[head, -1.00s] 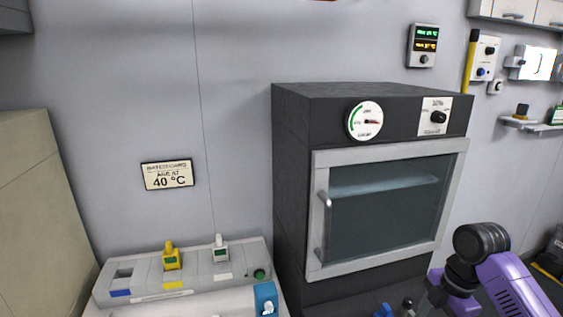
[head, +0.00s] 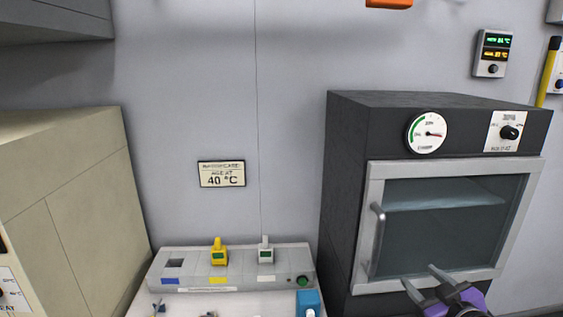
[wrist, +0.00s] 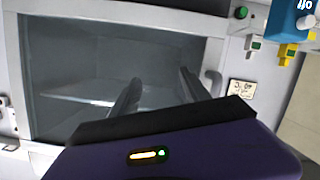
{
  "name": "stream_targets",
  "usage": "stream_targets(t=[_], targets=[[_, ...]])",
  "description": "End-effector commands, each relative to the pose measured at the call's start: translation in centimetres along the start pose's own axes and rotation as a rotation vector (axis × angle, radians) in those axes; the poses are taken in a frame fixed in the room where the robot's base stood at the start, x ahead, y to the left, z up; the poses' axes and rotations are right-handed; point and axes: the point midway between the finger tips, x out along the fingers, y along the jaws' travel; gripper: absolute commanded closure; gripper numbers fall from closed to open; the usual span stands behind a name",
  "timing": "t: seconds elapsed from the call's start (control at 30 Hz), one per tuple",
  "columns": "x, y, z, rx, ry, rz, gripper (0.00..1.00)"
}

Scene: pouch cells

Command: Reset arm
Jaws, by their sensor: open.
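My gripper (head: 424,279) is at the lower right of the head view, in front of the lower part of the oven's glass door. Its two dark fingers are apart and nothing is between them. In the wrist view my gripper (wrist: 158,88) points at the closed glass door (wrist: 90,65), with a gap between the fingers. The dark oven (head: 345,190) has a dial gauge (head: 427,132), a knob (head: 509,132) and a vertical door handle (head: 377,240). An empty-looking shelf shows behind the glass.
A grey rack (head: 200,255) holds a yellow device (head: 219,252) and a white device (head: 265,250). A blue object (head: 308,303) stands at its front right. A beige cabinet (head: 70,190) is at left. A "40 °C" sign (head: 222,174) hangs on the wall.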

Motion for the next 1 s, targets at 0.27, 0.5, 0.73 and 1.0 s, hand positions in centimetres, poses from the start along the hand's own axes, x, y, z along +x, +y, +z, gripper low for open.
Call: stream_targets(t=[0.27,0.5,0.73,1.0], targets=[[-6.8,-5.0,0.3,0.338,0.192,0.163,0.46],[-14.9,-8.6,2.4,0.511,0.277,0.256,0.46],[-23.6,-11.6,4.4,0.572,0.303,0.290,0.46],[-33.3,-14.5,6.2,0.523,0.251,0.240,0.46]])
